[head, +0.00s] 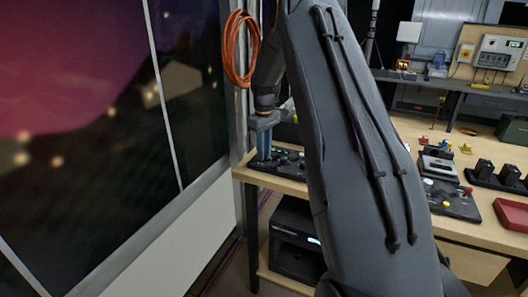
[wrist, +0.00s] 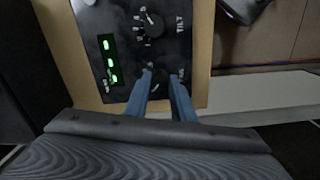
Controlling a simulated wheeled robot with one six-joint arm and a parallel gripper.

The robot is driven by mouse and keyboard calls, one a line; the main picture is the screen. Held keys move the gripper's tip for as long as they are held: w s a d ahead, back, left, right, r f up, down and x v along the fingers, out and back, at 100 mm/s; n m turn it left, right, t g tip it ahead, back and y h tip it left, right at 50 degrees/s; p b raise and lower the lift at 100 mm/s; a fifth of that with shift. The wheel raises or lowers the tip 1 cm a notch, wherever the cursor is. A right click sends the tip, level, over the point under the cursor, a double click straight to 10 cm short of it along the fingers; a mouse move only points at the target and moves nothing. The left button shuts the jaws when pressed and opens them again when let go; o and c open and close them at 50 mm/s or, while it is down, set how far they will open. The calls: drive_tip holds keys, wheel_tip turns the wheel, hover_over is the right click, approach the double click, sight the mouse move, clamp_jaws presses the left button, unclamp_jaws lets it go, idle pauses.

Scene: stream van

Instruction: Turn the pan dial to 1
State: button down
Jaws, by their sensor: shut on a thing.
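The black control panel (wrist: 125,55) shows in the wrist view with a dial (wrist: 152,26) marked TILT at its top, ringed by small numbers. Below it my gripper (wrist: 161,76) has its two blue fingers on either side of the pan dial, shut on it. The pan dial is mostly hidden between the fingers. Its pointer and the number it stands at cannot be read. In the head view my gripper (head: 263,150) reaches down onto the same panel (head: 286,162) at the table's left end.
Green lights (wrist: 110,60) glow on the panel left of the dials. The wooden table (head: 430,140) holds several other devices and a red tray (head: 512,214) to the right. An orange cable coil (head: 240,48) hangs near my arm. A dark window wall lies left.

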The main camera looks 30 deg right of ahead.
drive_tip(key=shift+n, duration=1.3)
drive_tip(key=c, duration=1.5)
unclamp_jaws()
drive_tip(key=shift+r+b, duration=1.1)
drive_tip(key=shift+r, duration=2.85)
drive_tip(key=s+a+f+m, duration=0.2)
drive_tip(key=s+a, duration=0.5)
drive_tip(key=s, duration=0.4)
drive_tip(key=s+a+f+m, duration=0.3)
drive_tip(key=s+a, duration=0.3)
drive_tip(key=s, duration=0.5)
drive_tip(key=s+a+f+m, duration=0.2)
drive_tip(key=s+a, duration=0.5)
drive_tip(key=s, duration=0.4)
drive_tip(key=shift+a+f+t, duration=0.2)
drive_tip(key=shift+a+t, duration=0.1)
drive_tip(key=shift+t, duration=0.1)
